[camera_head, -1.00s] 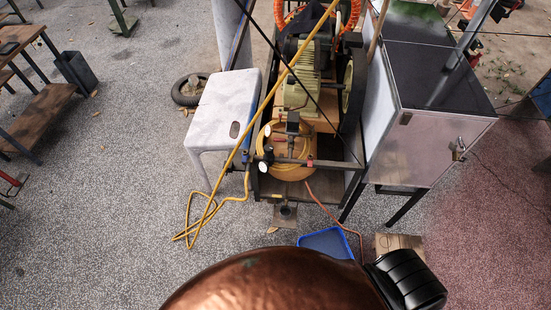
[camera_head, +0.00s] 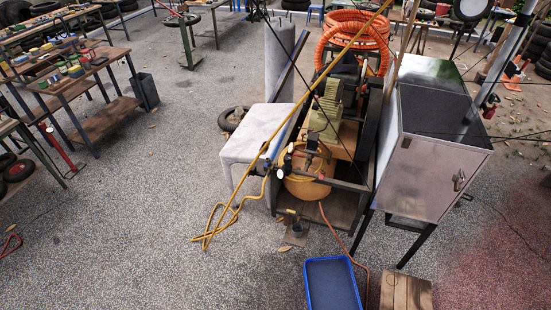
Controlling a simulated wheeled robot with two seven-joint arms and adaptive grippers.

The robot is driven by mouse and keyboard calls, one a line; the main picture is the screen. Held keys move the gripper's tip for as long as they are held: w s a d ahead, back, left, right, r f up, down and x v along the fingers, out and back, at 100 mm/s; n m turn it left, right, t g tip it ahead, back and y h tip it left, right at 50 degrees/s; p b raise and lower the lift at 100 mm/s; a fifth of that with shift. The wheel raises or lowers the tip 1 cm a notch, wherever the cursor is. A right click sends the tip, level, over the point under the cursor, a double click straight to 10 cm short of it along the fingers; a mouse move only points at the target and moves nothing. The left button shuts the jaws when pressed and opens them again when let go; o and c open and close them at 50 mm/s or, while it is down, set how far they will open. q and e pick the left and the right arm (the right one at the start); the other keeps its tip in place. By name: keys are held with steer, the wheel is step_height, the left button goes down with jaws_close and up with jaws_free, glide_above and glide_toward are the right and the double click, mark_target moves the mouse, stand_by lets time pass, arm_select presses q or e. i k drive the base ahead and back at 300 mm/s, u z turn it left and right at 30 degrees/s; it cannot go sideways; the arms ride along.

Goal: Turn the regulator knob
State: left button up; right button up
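The compressor cart (camera_head: 345,205) stands right of the middle, with a green motor (camera_head: 326,110) above an orange tank (camera_head: 306,186). A small dark regulator assembly with round gauges sits at the front of the tank; one pale gauge (camera_head: 309,173) shows there. The regulator knob is too small to pick out with certainty. A yellow hose (camera_head: 222,215) runs from this area down to the ground. Neither of my grippers is in view.
A white stool (camera_head: 256,135) stands left of the cart and a metal cabinet (camera_head: 432,165) on legs to its right. A blue tray (camera_head: 332,284) and a wooden crate (camera_head: 405,291) lie in front. Workbenches (camera_head: 105,130) stand far left. The ground at front left is clear.

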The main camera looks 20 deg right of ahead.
mark_target(287, 160)
steer(key=u, duration=0.65)
steer(key=i, duration=1.4)
steer(key=z, duration=0.75)
steer(key=i, duration=0.65)
steer(key=z, duration=0.6)
